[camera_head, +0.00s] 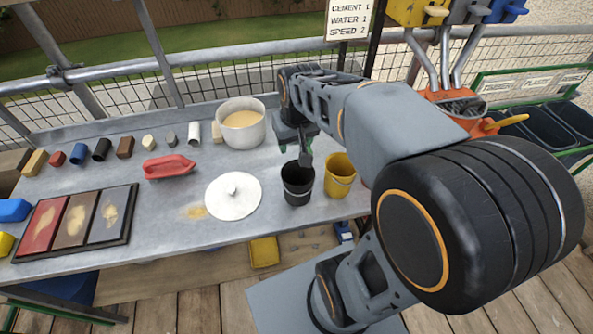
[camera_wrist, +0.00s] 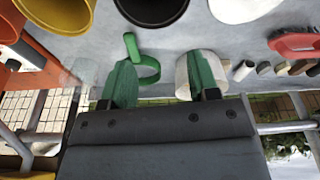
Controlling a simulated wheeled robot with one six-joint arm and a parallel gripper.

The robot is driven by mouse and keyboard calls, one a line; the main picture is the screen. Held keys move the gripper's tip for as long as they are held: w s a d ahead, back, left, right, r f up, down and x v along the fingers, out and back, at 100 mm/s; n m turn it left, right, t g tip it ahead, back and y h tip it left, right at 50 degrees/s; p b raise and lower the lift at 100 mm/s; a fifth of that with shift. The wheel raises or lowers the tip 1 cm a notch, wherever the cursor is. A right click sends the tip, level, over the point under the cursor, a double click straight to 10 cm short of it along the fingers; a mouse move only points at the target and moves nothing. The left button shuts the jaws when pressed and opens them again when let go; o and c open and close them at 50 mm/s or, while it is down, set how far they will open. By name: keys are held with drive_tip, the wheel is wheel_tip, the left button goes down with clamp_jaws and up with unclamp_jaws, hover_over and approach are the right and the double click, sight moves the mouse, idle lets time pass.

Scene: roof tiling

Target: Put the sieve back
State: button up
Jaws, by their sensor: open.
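A green ring with a short upright handle (camera_wrist: 148,76), which looks like the sieve, shows in the wrist view beside the left finger. I cannot tell whether it touches that finger; its mesh is not clear. My gripper (camera_wrist: 163,84) is open, with its two green fingers wide apart and nothing seen held between them. In the head view my gripper (camera_head: 291,135) is behind the black bucket, right of the white pot (camera_head: 254,135), mostly hidden by my arm. The green ring cannot be made out there. The pot holds sand-coloured material.
A black bucket (camera_head: 298,190) and yellow bucket (camera_head: 340,180) stand at the front of the bench. Several small blocks line the back. An orange container (camera_head: 440,98) stands right.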

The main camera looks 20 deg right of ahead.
drive_tip(key=s+a+f+t, duration=0.1)
drive_tip(key=s+a, duration=0.2)
drive_tip(key=s, duration=0.5)
drive_tip(key=shift+s+a+f+n, duration=0.25)
drive_tip(key=shift+f+n, duration=0.1)
drive_tip(key=shift+n, duration=0.05)
wheel_tip(320, 180, up, 2)
drive_tip(key=shift+r+p, duration=0.1)
drive_tip(key=shift+p, duration=0.8)
